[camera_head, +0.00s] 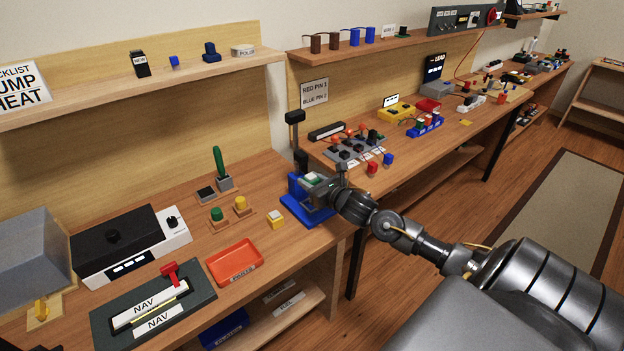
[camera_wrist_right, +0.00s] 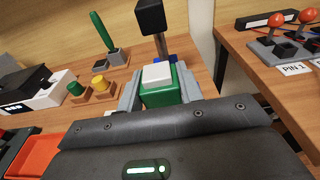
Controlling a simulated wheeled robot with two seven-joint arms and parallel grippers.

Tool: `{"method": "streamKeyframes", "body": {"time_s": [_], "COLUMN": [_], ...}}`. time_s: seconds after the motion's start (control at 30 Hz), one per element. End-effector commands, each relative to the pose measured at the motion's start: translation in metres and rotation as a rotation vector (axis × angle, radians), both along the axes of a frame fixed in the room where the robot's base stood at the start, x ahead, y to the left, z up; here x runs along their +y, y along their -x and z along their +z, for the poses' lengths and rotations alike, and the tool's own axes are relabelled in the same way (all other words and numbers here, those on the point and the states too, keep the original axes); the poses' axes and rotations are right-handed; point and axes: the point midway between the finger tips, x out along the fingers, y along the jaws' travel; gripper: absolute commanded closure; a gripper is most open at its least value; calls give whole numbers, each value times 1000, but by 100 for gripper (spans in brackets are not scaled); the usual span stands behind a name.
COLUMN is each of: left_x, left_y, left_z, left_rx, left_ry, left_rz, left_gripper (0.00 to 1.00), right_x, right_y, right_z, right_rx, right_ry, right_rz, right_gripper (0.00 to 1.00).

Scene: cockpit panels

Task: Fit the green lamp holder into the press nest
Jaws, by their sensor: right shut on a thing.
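The green lamp holder (camera_wrist_right: 163,97) with a white cap is between the two grey fingers of my right gripper (camera_wrist_right: 159,88) in the right wrist view. In the head view the holder (camera_head: 313,179) shows small at the press. My right gripper (camera_head: 324,188) is shut on it. The blue press (camera_head: 302,210) stands at the bench's front edge, its black lever head (camera_head: 295,117) upright behind the holder. The holder is over or at the nest; the gripper hides the nest, so I cannot tell whether it is seated.
A red parts tray (camera_head: 235,262), a small yellow block (camera_head: 275,220) and green and yellow buttons (camera_head: 217,214) lie left of the press. A grey panel of switches (camera_head: 352,150) stands to its right. The bench's front edge is close beside the press.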

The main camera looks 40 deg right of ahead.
Motion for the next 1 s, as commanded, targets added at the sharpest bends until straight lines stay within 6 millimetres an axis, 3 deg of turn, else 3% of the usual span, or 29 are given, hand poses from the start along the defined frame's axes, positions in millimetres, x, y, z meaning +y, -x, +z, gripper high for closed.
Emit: {"method": "streamKeyframes", "body": {"time_s": [0.53,1.0], "left_x": [0,0], "left_y": [0,0], "left_z": [-4,-37], "left_rx": [1,0], "left_ry": [0,0], "left_rz": [0,1], "left_gripper": [64,64], "right_x": [-6,-5], "right_y": [-1,-1], "right_z": [-1,-39], "right_rx": [-3,-2], "right_ry": [1,0], "right_rz": [-12,-11], "right_gripper": [90,90]}}
